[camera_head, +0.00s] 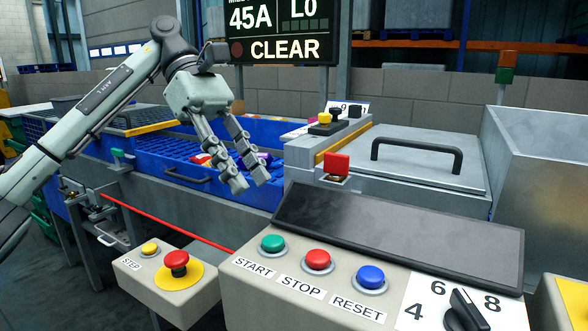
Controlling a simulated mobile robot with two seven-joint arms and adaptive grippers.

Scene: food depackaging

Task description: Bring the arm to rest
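My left arm comes in from the left edge in the head view. Its grey gripper (248,181) points down above the front edge of a blue slatted conveyor bed (150,146). The two fingers are apart, with a visible gap and nothing between them. Red, white and purple packages (200,159) lie on the blue bed behind the fingers, partly hidden by them. My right gripper does not show.
In front stands a console with green START (272,243), red STOP (318,260) and blue RESET (370,277) buttons. A red emergency button (176,260) sits on a box at left. A lidded metal machine (405,160) stands right; a display (280,30) reads CLEAR.

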